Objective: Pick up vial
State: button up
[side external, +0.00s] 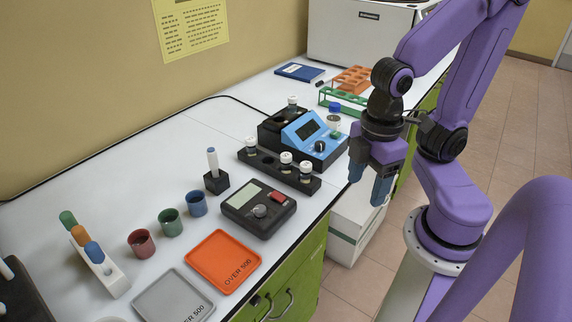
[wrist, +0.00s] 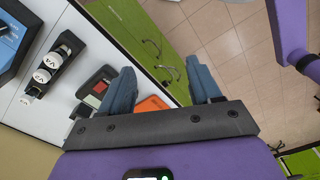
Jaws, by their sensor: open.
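Several white-capped vials stand in a black rack on the bench: one at the left end (side external: 251,145), one in the middle (side external: 286,158) and one at the right end (side external: 305,168). In the wrist view two caps read as V4 (wrist: 62,50) and V2 (wrist: 42,75). Another vial (side external: 292,103) stands on the black part of the blue analyser (side external: 308,132). My gripper (side external: 368,183) is open and empty, fingers pointing down, right of the rack and beyond the bench's front edge. In the wrist view its fingers (wrist: 160,72) frame cabinet and floor.
A black meter (side external: 258,208), an orange tray (side external: 222,261) and a grey tray (side external: 172,298) lie left of the rack. A blue-capped bottle (side external: 335,108) and green rack (side external: 343,103) stand behind the analyser. A white box (side external: 355,215) sits below the bench edge.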

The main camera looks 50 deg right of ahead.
jog(key=w+r+m, duration=0.1)
jog(key=w+m, duration=0.6)
notch_tip(320, 180, up, 3)
jog(key=m, duration=2.3)
send_over(286, 155)
jog(key=shift+m, duration=0.3)
jog(key=f, duration=1)
jog(key=shift+s+a+f, duration=0.15)
jog(key=shift+s+f, duration=0.15)
jog(key=shift+f, duration=0.05)
jog(key=shift+w+f, duration=0.15)
jog(key=shift+f, duration=1.5)
jog(key=shift+w+f, duration=0.15)
jog(key=shift+f, duration=1.5)
jog(key=c, duration=1.1)
